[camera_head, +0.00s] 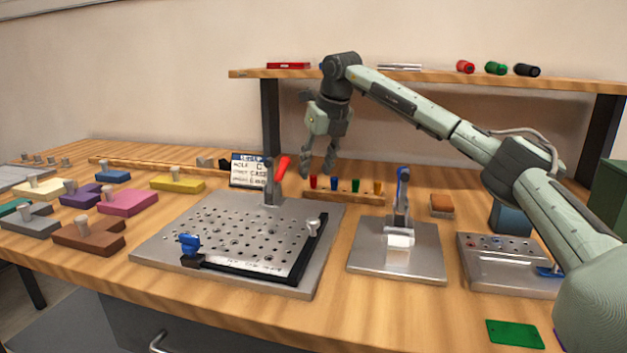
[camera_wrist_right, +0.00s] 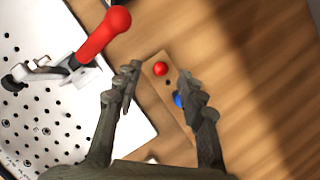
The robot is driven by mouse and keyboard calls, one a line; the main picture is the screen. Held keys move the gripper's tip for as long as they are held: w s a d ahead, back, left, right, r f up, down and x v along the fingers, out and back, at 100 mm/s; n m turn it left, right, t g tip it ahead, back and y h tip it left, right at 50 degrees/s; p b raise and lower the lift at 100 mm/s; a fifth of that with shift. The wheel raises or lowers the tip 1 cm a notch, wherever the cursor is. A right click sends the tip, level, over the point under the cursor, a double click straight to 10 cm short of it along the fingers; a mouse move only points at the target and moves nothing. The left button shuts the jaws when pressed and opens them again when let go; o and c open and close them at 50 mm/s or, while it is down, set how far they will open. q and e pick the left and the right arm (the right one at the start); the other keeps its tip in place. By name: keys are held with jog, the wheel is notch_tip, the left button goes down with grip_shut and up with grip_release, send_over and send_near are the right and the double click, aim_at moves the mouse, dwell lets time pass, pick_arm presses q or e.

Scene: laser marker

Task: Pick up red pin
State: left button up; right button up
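The red pin (camera_head: 313,182) stands upright in a small wooden holder (camera_head: 345,197) behind the metal plates, at the left end of a row of coloured pins. In the right wrist view its round red top (camera_wrist_right: 160,69) shows between and beyond the fingertips. My right gripper (camera_head: 318,172) points down above the left end of the holder. It is open and empty, and its fingers (camera_wrist_right: 154,82) are spread to either side of the red pin without visibly touching it. My left gripper is in neither view.
A blue pin (camera_head: 334,184), a green pin (camera_head: 355,185) and an orange pin (camera_head: 378,187) share the holder. A toggle clamp with a red handle (camera_head: 283,167) rises left of my right gripper from the perforated plate (camera_head: 190,225). A wooden shelf (camera_head: 440,76) spans behind.

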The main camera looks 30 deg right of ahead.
jog(key=shift+x, duration=1.15)
grip_shut()
jog(key=shift+r, duration=0.1)
notch_tip(320, 180, up, 4)
jog(key=shift+w+a+r, duration=0.1)
jog(key=shift+r, duration=0.1)
jog(key=w+a+r, duration=0.4)
jog(key=a+r, duration=0.2)
jog(key=a, duration=0.4)
jog(key=shift+a+r, duration=0.2)
jog(key=shift+a, duration=0.1)
